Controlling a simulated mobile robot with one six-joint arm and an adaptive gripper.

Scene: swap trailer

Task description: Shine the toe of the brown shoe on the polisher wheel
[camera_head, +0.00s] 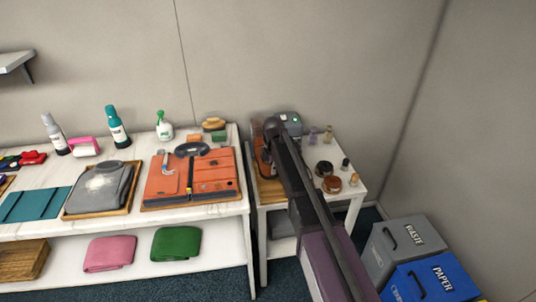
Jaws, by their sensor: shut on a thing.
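My gripper (271,130) is at the far end of my arm, over the back left of the small white side table, and is shut on a brown thing. This is the brown shoe (258,138), which shows only in part at the left of the gripper. The polisher (291,118) is a grey machine with a small green light at the back of the same table, right beside the gripper. Its wheel is hidden by my arm and gripper, so I cannot tell whether the toe touches it.
The side table (348,197) also holds round tins (330,184), small bottles (328,135) and a wooden board (270,191). A long white table (225,208) with a bag, clothes and spray bottles stands left. Grey and blue bins (432,280) stand at lower right.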

